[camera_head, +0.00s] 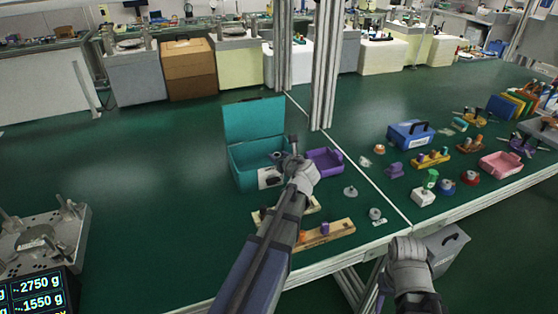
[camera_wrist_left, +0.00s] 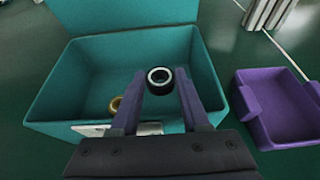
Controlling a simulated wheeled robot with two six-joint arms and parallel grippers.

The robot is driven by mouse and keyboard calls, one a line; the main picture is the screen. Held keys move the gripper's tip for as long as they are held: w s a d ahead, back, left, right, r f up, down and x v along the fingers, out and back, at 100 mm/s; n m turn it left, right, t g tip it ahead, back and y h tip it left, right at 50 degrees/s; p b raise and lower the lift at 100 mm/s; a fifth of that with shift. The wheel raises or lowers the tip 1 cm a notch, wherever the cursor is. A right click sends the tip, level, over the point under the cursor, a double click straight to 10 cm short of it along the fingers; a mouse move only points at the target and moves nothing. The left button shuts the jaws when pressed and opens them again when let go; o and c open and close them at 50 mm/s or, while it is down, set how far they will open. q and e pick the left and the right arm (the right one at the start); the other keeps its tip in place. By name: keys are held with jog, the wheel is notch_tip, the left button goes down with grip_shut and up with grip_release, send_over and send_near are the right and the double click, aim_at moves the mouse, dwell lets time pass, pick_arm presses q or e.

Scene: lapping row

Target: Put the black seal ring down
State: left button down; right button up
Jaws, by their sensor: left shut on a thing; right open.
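The black seal ring (camera_wrist_left: 160,78) is between the fingertips of my left gripper (camera_wrist_left: 161,88), with a pale inner rim facing the wrist camera. My left gripper, seen in the head view (camera_head: 281,158), is shut on it over the teal box (camera_head: 243,178), whose lid stands open at the back. In the wrist view the ring appears over the inside of the teal box (camera_wrist_left: 66,84); its height above the floor is hard to tell. My right gripper (camera_head: 382,288) is low at the bottom right, in front of the table edge, open and empty.
A gold ring (camera_wrist_left: 115,104) lies inside the teal box. A purple tray (camera_wrist_left: 283,112) stands right of it. A wooden block with pegs (camera_head: 337,231) lies in front. Metal posts (camera_head: 325,75) rise behind. Small parts and a blue box (camera_head: 410,134) are right of the white line.

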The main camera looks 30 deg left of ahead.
pick_arm(q)
jog(key=shift+f+b, duration=0.2)
jog(key=shift+b, duration=0.1)
jog(key=shift+s+f+b, duration=0.2)
jog(key=shift+f+b, duration=0.1)
jog(key=shift+b, duration=0.1)
jog(key=c, duration=0.5)
grip_release()
jog(key=shift+s+d, duration=0.1)
jog(key=shift+s, duration=0.05)
jog(key=shift+o, duration=0.6)
jog(key=shift+r, duration=0.2)
jog(key=shift+r+p, duration=0.35)
jog(key=shift+p, duration=0.3)
jog(key=p+v, duration=0.4)
jog(key=v, duration=0.7)
jog(key=shift+d+r+p, duration=0.25)
jog(key=shift+p, duration=0.1)
